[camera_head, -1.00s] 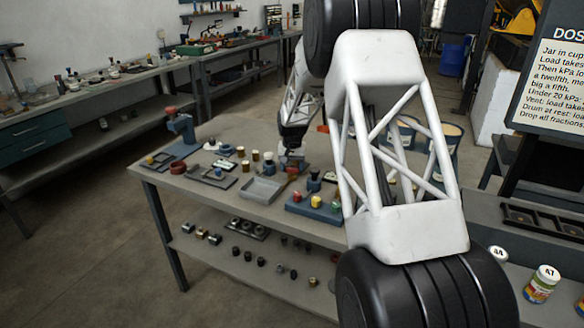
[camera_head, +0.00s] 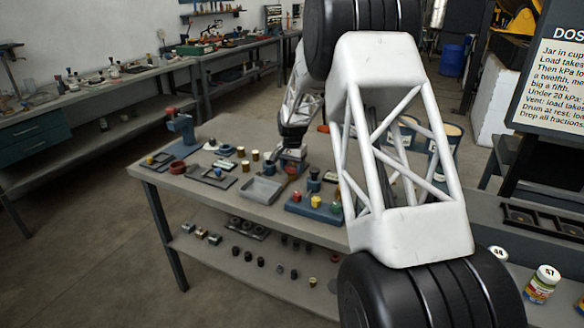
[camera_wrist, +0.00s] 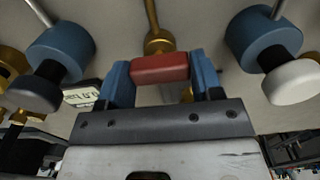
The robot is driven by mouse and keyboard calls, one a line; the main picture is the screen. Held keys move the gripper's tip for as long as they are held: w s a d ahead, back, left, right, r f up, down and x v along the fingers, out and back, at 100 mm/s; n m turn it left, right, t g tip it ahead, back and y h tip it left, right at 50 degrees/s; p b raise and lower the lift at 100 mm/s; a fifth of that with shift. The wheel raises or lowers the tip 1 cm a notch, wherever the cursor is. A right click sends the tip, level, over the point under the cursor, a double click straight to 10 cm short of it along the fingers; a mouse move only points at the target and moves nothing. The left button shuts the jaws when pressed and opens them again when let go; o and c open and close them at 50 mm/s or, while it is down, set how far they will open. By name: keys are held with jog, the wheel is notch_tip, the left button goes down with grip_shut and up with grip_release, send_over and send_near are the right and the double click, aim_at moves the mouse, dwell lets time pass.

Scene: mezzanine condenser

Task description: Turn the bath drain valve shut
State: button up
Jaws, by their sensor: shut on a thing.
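In the wrist view a red bar-shaped valve handle (camera_wrist: 160,69) sits on a brass stem and pipe above it. My gripper (camera_wrist: 162,76) has its two blue fingers on either side of the red handle, shut on it. The handle lies crosswise in the picture. A small printed label (camera_wrist: 82,96) lies left of the left finger, too cut off to read fully. In the head view my gripper (camera_head: 292,160) is low over the bench, small and partly hidden, with a red part showing just beneath it.
Two blue cylindrical fittings flank my gripper in the wrist view, one with a dark knob (camera_wrist: 34,92), one with a white knob (camera_wrist: 292,82). In the head view the bench holds a grey tray (camera_head: 262,190), a blue block with knobs (camera_head: 314,208) and a blue stand (camera_head: 181,135).

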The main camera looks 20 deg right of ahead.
aim_at(292, 167)
jog(key=o, duration=0.9)
jog(key=shift+r, duration=3.9)
